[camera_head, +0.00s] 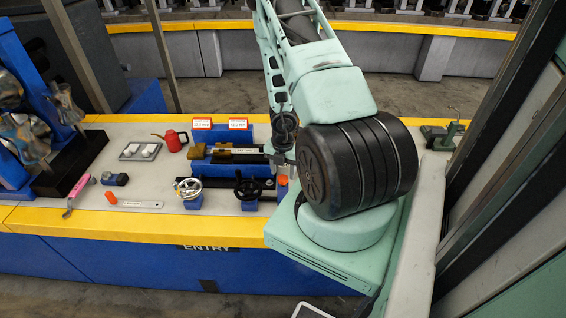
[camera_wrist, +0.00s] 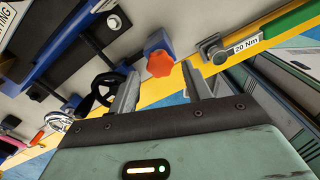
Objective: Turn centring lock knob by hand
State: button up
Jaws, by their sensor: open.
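An orange lobed knob (camera_wrist: 160,63), which looks like the centring lock knob, sits on a blue block in the wrist view. In the head view the orange knob (camera_head: 282,181) is at the right end of the bench fixture, close to my arm. My gripper (camera_wrist: 160,80) is open and empty. In the wrist view its two fingers point toward the knob, one on each side of it in the picture. I cannot tell how far the fingertips are from the knob. In the head view my gripper (camera_head: 279,157) is small and partly hidden by my arm, just above the knob.
A black handwheel (camera_head: 247,189) and a chrome handwheel (camera_head: 188,188) stand left of the knob. A red watering can (camera_head: 173,139) and a grey tray (camera_head: 139,151) are farther left.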

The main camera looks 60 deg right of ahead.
jog(key=m, duration=0.6)
jog(key=shift+f+b, duration=0.2)
jog(key=shift+b, duration=0.1)
jog(key=shift+f+b, duration=0.9)
jog(key=c, duration=0.8)
